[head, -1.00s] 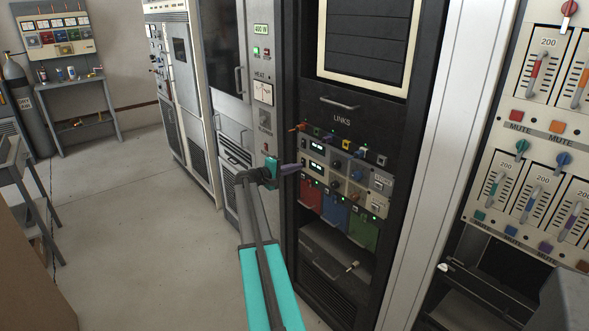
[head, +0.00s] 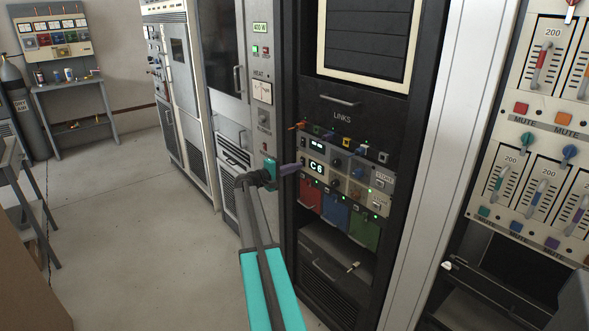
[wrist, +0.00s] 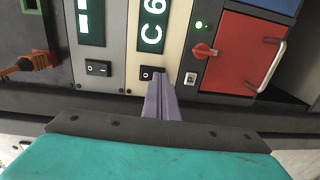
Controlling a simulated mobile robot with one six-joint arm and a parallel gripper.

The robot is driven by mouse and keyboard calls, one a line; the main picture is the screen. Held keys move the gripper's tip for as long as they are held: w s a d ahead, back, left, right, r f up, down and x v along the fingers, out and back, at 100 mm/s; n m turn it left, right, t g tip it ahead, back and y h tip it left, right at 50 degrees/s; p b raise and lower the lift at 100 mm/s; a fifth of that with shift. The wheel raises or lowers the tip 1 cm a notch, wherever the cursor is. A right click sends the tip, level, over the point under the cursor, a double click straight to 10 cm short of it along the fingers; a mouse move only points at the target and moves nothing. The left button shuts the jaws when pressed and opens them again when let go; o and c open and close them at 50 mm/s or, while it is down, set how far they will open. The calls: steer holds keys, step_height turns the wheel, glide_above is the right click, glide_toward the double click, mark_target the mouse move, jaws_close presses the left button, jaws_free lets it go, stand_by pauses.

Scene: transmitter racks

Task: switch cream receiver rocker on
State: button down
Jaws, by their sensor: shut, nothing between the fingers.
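The cream receiver (wrist: 174,35) shows in the wrist view with a lit display (wrist: 153,24) reading C6. That display also shows in the head view (head: 316,166). Its black rocker (wrist: 147,73) is at the panel's lower edge in the wrist view, partly hidden behind my fingertips. My gripper (wrist: 160,80) is shut and empty, its purple fingers at the rocker. I cannot tell whether they touch it. In the head view my gripper (head: 297,168) reaches the left edge of the receiver panel.
A grey receiver (wrist: 112,40) with its own rocker (wrist: 98,68) sits beside it in the wrist view. An orange plug (wrist: 30,64) sticks out at far left. A red door (wrist: 243,52) with a handle is to the right. The floor (head: 150,250) at left is clear.

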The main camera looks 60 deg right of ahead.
steer(key=f+b+v, duration=0.2)
steer(key=v, duration=1.2)
steer(key=shift+b, duration=0.3)
steer(key=shift+w+f, duration=0.1)
steer(key=shift+w, duration=0.05)
